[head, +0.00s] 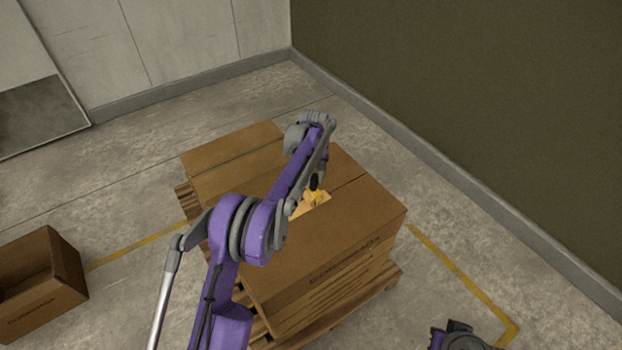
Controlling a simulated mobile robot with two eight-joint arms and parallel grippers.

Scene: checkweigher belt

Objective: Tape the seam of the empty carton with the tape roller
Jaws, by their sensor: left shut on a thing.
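A large brown carton (345,245) stands with its top closed on a wooden pallet. A straight seam line crosses its top, partly hidden by my left arm. My left gripper (316,182) is over the top of this carton, close to the seam. It is shut on a small yellow-orange thing with a black part, which looks like the tape roller (313,196). A light tan patch shows beside it; I cannot tell what it is or whether the roller touches the carton. Part of my right arm shows at the bottom right, its gripper out of frame.
Another closed carton (228,155) stands behind on the same pallet (388,281). An open-topped carton (40,285) stands on the floor at the left edge. Yellow floor lines (455,272) run beside the pallet. A dark wall (480,90) bounds the right, with bare floor before it.

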